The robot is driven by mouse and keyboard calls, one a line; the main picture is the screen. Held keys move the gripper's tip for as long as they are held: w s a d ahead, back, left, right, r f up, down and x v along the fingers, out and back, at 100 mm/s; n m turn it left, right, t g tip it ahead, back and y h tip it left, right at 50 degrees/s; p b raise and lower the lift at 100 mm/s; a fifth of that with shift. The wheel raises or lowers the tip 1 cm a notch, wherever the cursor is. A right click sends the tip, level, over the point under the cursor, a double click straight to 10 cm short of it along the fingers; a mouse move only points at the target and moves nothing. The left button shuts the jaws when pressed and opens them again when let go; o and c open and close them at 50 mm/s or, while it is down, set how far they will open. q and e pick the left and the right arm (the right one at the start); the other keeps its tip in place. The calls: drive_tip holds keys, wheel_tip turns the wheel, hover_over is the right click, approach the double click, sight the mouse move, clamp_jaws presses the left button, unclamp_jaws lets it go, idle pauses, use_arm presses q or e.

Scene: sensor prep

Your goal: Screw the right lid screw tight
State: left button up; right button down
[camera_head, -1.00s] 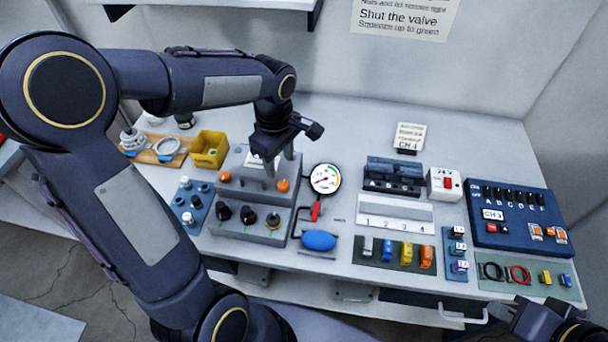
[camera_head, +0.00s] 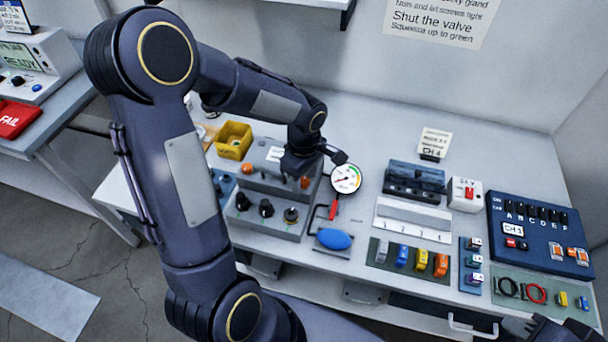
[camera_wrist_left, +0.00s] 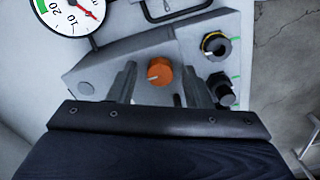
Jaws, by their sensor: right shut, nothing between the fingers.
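The right lid screw is an orange knob (camera_head: 305,182) at the right end of the grey box's lid (camera_head: 262,178). In the left wrist view the knob (camera_wrist_left: 160,72) sits between the two fingers of my left gripper (camera_wrist_left: 158,80), with a gap on each side. The left gripper (camera_head: 298,176) is open, low over the lid. The left orange lid screw (camera_head: 248,168) stands at the other end of the lid. My right gripper (camera_head: 522,326) is shut and empty, partly cut off at the lower right edge.
Several black knobs (camera_head: 266,208) line the box's front. A pressure gauge (camera_head: 346,179) and a blue squeeze bulb (camera_head: 334,239) stand right of the box. A yellow bin (camera_head: 233,141) is behind it. A numbered rack (camera_head: 412,218) and blue switch panel (camera_head: 540,232) are further right.

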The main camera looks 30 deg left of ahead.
use_arm(q)
drive_tip(key=c, duration=0.9)
